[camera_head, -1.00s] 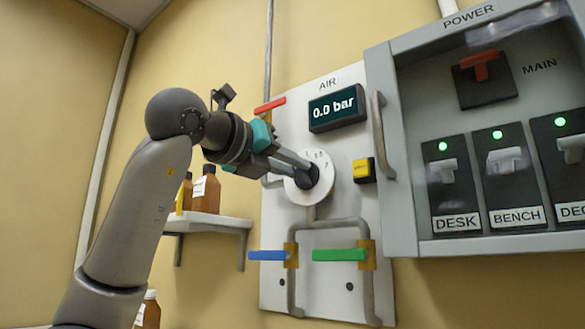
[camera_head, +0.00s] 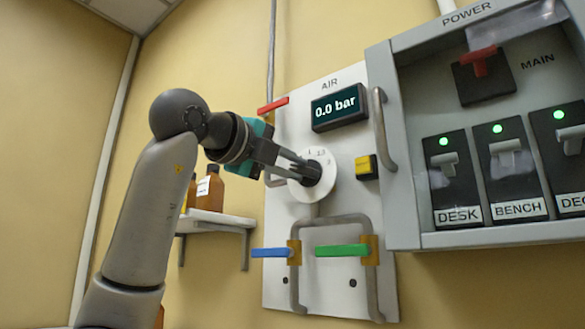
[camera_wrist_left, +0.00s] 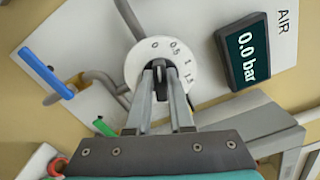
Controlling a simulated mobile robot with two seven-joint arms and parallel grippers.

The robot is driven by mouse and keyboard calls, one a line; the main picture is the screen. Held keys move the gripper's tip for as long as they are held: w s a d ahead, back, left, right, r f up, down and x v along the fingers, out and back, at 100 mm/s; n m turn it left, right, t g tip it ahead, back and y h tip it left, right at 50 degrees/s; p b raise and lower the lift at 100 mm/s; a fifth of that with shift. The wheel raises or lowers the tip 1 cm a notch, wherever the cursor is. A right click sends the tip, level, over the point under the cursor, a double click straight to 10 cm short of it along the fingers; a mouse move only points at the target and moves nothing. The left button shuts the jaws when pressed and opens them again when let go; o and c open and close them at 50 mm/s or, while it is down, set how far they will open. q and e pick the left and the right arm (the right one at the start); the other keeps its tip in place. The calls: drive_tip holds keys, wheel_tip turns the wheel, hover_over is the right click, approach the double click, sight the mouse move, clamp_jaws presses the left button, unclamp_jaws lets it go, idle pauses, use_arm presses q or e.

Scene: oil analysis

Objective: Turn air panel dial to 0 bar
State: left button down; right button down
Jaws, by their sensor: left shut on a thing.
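The air panel (camera_head: 340,202) is a pale board on the yellow wall. Its display (camera_head: 338,106) reads 0.0 bar. Below the display is a white round dial plate with numbers (camera_head: 325,158) and a dark knob (camera_head: 312,174) at its middle. My left gripper (camera_head: 308,172) comes in from the left and is shut on the knob. In the left wrist view, the fingers (camera_wrist_left: 160,88) are on either side of the knob, and the dial plate (camera_wrist_left: 137,62) shows the marks 0, 0.5 and 1. The display (camera_wrist_left: 248,52) also reads 0.0 bar there. My right gripper is not in view.
A red lever (camera_head: 272,106), a yellow button (camera_head: 366,167), a blue lever (camera_head: 270,252) and a green lever (camera_head: 341,250) are on the panel. A grey power cabinet (camera_head: 406,212) with a handle stands to the right. A shelf (camera_head: 215,219) with brown bottles is at left.

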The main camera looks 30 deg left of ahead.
use_arm(q)
drive_tip(key=shift+n, duration=0.5)
drive_tip(key=c, duration=0.8)
unclamp_jaws()
drive_tip(key=s+a+b, duration=0.1)
drive_tip(key=s+b, duration=0.1)
drive_tip(key=s, duration=1.3)
drive_tip(key=shift+s, duration=0.15)
drive_tip(key=shift+a, duration=0.1)
